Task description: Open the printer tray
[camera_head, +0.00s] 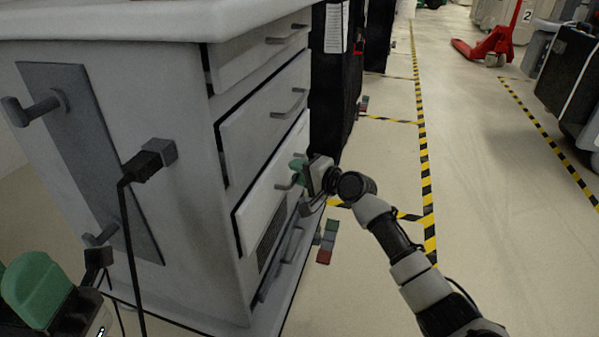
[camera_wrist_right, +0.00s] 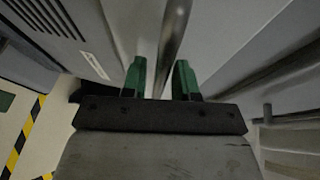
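The printer is a large grey-white cabinet (camera_head: 190,90) on the left in the head view, with stacked drawers on its right face. My right gripper (camera_head: 298,172) is at the handle (camera_head: 284,187) of the lower large drawer (camera_head: 262,205). In the right wrist view, the two green fingers of my right gripper (camera_wrist_right: 159,80) are apart. A metal handle bar (camera_wrist_right: 174,35) runs between or just beyond them; contact cannot be told. Part of my left gripper (camera_head: 38,290), with a green finger, shows at the lower left; its opening is hidden.
Another drawer (camera_head: 262,125) with a bar handle is above. A black cable (camera_head: 128,230) hangs from a plug on the cabinet's near side. A black covered cart (camera_head: 333,85) stands behind. The floor to the right is free, with yellow-black tape (camera_head: 423,150) and a red pallet jack (camera_head: 490,45) far off.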

